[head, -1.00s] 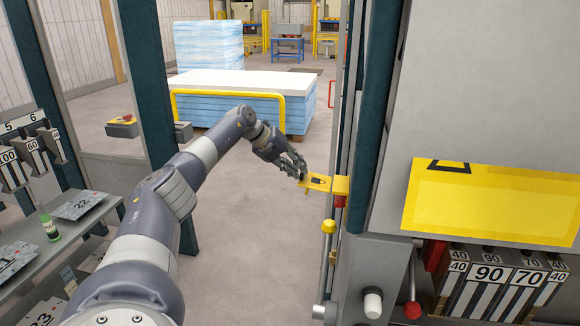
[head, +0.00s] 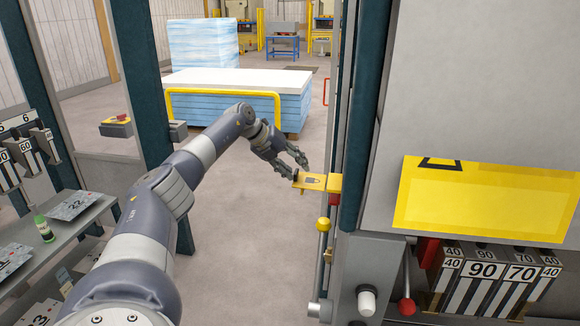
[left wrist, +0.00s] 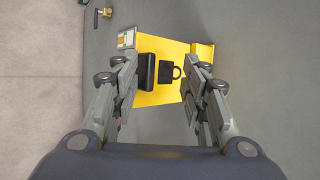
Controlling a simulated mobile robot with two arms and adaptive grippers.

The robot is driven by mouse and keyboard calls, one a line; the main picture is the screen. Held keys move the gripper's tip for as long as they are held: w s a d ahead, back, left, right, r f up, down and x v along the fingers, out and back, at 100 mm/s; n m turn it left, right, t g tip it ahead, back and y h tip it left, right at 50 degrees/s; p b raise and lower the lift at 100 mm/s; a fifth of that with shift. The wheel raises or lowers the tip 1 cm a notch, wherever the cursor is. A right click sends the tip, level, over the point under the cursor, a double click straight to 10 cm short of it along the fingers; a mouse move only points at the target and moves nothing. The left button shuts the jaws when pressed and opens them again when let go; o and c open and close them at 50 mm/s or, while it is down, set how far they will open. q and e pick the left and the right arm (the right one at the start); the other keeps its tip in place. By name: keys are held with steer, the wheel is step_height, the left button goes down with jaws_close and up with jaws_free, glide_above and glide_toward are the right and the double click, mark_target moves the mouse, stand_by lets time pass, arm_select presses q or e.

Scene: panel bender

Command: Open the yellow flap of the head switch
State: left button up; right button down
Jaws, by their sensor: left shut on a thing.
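The yellow flap (head: 313,182) with a dark padlock mark sticks out to the left from the edge of the machine's front post, above a red part (head: 334,199). My left gripper (head: 294,168) is at the flap's outer left end. In the left wrist view, the yellow flap (left wrist: 158,92) with its padlock mark lies between the two fingers of my left gripper (left wrist: 168,75), and a black block shows beside the left finger. The gripper is shut on the flap. The exact contact points are partly hidden by the fingers. My right gripper is not in view.
Below the flap is a rod with a yellow knob (head: 323,225). The grey machine body (head: 470,80) fills the right side. A tool shelf (head: 75,225) stands at the left. A blue sheet stack (head: 235,105) is behind. The floor left of the flap is clear.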

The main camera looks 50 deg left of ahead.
arm_select(q)
steer(key=shift+w+d+r, duration=0.2)
steer(key=shift+w+d, duration=0.1)
steer(key=shift+d, duration=0.2)
steer(key=a+v, duration=0.1)
steer(key=v, duration=1.1)
steer(key=shift+s+f, duration=0.2)
steer(key=shift+s, duration=0.1)
steer(key=shift+d, duration=0.1)
steer(key=shift+o, duration=0.2)
